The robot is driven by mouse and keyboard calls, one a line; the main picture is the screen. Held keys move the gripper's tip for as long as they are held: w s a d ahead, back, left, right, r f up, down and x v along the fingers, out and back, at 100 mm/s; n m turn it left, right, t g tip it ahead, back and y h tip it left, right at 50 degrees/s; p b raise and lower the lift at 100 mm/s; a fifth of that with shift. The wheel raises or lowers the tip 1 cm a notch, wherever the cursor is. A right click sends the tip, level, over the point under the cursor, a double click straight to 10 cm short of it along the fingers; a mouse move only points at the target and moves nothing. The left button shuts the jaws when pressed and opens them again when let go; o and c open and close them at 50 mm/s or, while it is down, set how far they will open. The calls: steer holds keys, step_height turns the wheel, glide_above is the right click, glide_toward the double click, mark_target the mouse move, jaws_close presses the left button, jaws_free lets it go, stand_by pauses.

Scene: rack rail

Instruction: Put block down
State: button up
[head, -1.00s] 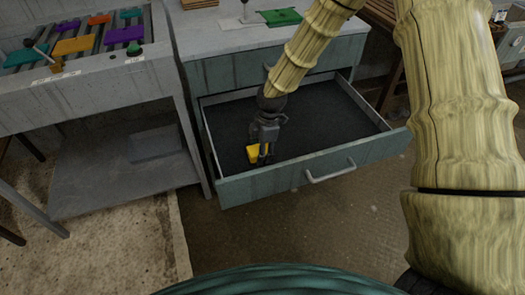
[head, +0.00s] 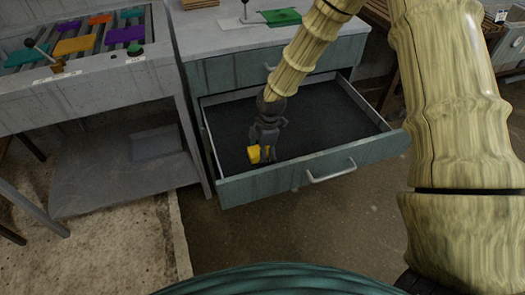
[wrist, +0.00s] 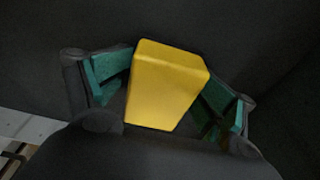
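The yellow block (head: 254,155) is inside the open drawer, near the drawer's left front corner. My gripper (head: 264,153) reaches down into the drawer at the block and hides part of it. In the wrist view the block (wrist: 165,85) lies between the two teal finger pads of my gripper (wrist: 168,92), turned at an angle to them. The pads are spread, with much of their faces showing, and the gripper looks open around the block. The block seems to rest on the dark drawer floor (head: 320,115), though its underside is hidden.
The drawer front (head: 260,183) with its handle (head: 331,171) is close in front of my gripper. Free drawer floor lies to the right. A bench with coloured blocks (head: 74,45) stands at left. A green plate (head: 281,17) is on the cabinet top.

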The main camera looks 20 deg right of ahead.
mark_target(267, 148)
steer(key=shift+d+r, duration=0.1)
steer(key=shift+d, duration=0.05)
stand_by(0.3)
steer(key=shift+r, duration=0.5)
step_height(267, 148, up, 12)
steer(key=d+p, duration=0.1)
steer(key=shift+d, duration=0.3)
steer(key=shift+w, duration=0.1)
